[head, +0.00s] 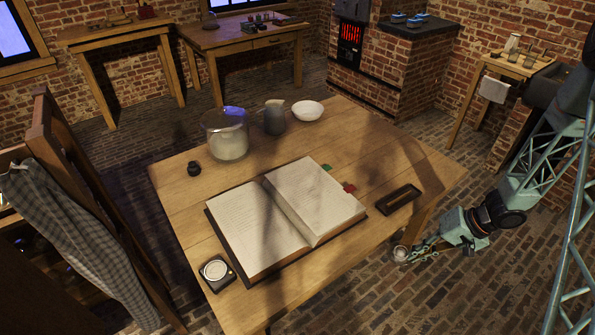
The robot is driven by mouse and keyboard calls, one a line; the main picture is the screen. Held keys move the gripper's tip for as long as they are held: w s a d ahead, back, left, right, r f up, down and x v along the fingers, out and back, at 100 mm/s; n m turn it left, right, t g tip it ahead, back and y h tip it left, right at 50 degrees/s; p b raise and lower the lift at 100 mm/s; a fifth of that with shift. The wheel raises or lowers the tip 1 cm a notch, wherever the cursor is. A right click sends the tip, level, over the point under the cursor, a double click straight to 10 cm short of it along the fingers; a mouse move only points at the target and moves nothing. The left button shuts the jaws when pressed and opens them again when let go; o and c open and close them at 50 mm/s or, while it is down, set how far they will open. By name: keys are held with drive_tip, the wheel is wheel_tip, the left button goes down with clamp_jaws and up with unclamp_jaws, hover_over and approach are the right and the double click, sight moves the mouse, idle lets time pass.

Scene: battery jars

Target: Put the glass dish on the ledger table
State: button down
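The ledger table (330,285) is the wooden table in the middle, with an open ledger (290,213) on it. My gripper (409,250) reaches in from the right, just off the table's front right edge. A small round, pale, glassy thing (400,253) sits at its fingertips, off the tabletop, and looks like the glass dish held there. It is small in this view, and the fingers around it are hard to make out.
On the table stand a lidded glass jar (227,138), a grey jug (274,118), a white bowl (308,110), an inkwell (194,168), a dark tray (399,199) and a small round instrument (216,272). Bare wood shows between the ledger and the dark tray.

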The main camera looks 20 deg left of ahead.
sight(417, 207)
idle(0.4)
